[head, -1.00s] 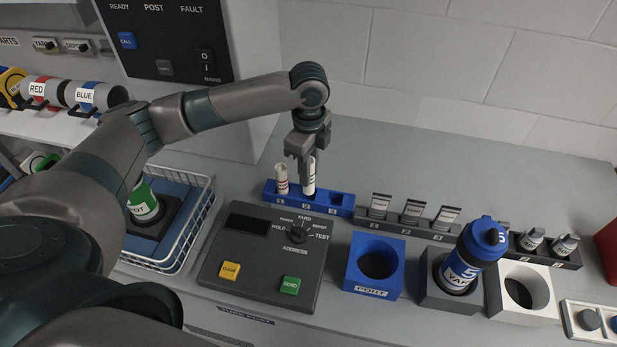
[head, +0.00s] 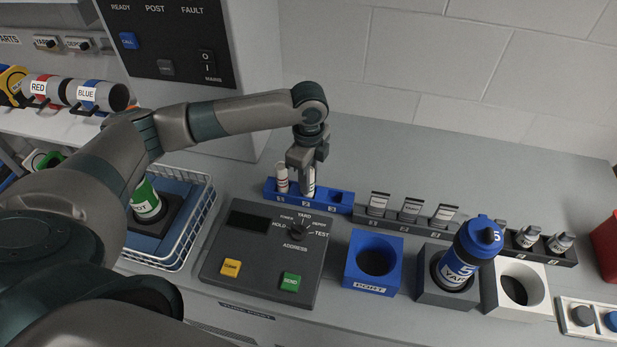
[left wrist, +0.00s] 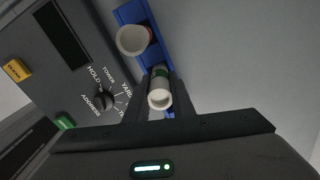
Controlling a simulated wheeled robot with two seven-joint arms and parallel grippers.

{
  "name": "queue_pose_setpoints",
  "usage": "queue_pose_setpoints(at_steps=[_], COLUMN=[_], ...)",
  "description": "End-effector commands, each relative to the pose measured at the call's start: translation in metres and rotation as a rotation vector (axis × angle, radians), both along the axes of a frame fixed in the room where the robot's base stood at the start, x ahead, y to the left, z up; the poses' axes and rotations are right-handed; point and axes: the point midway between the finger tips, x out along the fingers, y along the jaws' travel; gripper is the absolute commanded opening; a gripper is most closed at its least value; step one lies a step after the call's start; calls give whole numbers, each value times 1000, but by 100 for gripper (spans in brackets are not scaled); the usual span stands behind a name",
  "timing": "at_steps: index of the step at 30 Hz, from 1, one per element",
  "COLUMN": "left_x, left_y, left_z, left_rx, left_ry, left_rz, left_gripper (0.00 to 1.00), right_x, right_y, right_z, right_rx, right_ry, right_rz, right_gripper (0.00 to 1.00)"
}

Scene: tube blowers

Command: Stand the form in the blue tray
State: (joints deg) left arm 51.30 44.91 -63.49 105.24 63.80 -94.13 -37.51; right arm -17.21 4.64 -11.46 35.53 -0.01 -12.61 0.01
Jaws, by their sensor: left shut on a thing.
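The form (head: 308,182), a white rolled tube with a green band, stands about upright at the middle, number 2 slot of the blue tray (head: 341,209). Its lower end is at or in the slot; I cannot tell how deep. My left gripper (head: 304,165) is shut on its upper part from above. The left wrist view shows the form (left wrist: 160,98) between the fingers. Another white roll (head: 281,178), with red marks, stands in the slot to the left. The right slot looks empty. My right gripper is not in view.
The address console (head: 265,255) is in front of the tray. A grey rack (head: 408,226) with several cards adjoins on the right. A blue port block (head: 373,262) and a blue-capped carrier (head: 460,262) stand front right. A white wire basket (head: 200,215) is at left.

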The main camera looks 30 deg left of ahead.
Motion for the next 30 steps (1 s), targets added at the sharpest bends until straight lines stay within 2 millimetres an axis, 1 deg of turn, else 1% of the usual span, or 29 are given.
queue_pose_setpoints(at_steps=[4, 5, 6, 7, 20, 23, 26, 30], left_x=[0, 0, 0, 0, 0, 1, 1, 2], left_y=[0, 0, 0, 0, 0, 0, 0, 0], left_z=[-2, -2, -2, -2, 1, 7, 18, 40], left_rx=[0, 0, 0, 0, -1, -1, -1, -1], left_ry=[0, 0, 0, 0, -1, -2, -4, -4], left_rz=[0, 0, 0, 0, 0, 0, 0, 0], left_gripper=[0, 24, 34, 41, 41, 41, 41, 41], right_x=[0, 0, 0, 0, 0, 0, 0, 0], right_y=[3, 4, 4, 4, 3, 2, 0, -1], right_z=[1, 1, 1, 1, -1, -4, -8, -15], right_rx=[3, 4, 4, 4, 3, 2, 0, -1], right_ry=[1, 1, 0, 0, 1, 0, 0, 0], right_rz=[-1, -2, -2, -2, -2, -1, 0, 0], right_gripper=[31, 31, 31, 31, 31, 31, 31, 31])
